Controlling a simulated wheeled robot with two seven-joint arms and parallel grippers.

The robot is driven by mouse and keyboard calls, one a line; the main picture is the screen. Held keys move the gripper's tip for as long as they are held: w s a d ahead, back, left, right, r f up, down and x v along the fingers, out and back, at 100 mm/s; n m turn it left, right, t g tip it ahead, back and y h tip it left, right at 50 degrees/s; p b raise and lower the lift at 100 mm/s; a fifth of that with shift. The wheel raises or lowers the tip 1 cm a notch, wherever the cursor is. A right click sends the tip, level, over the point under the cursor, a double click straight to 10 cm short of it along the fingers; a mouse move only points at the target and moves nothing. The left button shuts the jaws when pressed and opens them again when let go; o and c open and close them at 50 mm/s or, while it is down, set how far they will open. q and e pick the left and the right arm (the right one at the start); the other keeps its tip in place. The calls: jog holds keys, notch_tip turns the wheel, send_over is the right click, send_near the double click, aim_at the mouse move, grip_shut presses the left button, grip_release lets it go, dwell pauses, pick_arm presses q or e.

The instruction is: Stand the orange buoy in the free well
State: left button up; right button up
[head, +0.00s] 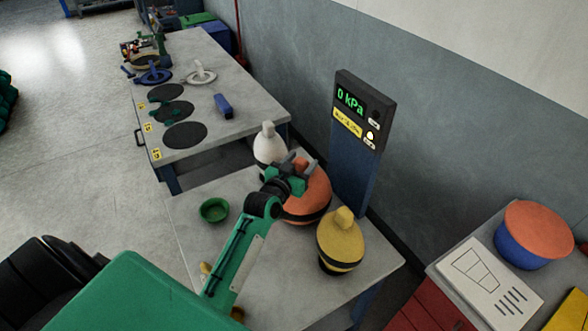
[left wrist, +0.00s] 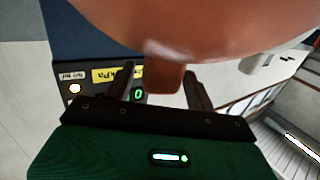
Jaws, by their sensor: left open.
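The orange buoy (head: 312,190) stands on the near grey table (head: 190,232), between a white buoy (head: 268,147) and a yellow buoy (head: 341,240). My left gripper (head: 299,163) is open at the orange buoy's top. In the left wrist view the buoy's body (left wrist: 200,25) fills the upper part, and its narrow knob (left wrist: 165,78) sits between the two open fingers. Whether a finger touches the knob I cannot tell. An empty green cup-like well (head: 214,210) is on the same table, left of the buoys. My right gripper is not in view.
A gauge post (head: 358,140) reading 0 kPa stands behind the buoys. A farther table (head: 225,75) carries dark discs, a blue block (head: 223,105) and hand wheels. At right, a red cabinet holds an orange-and-blue object (head: 533,235). My arm hides part of the near table.

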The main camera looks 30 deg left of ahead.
pick_arm(q)
jog(key=s+b, duration=0.4)
jog(key=s, duration=0.9)
jog(key=shift+s+r, duration=0.3)
jog(key=shift+r, duration=0.15)
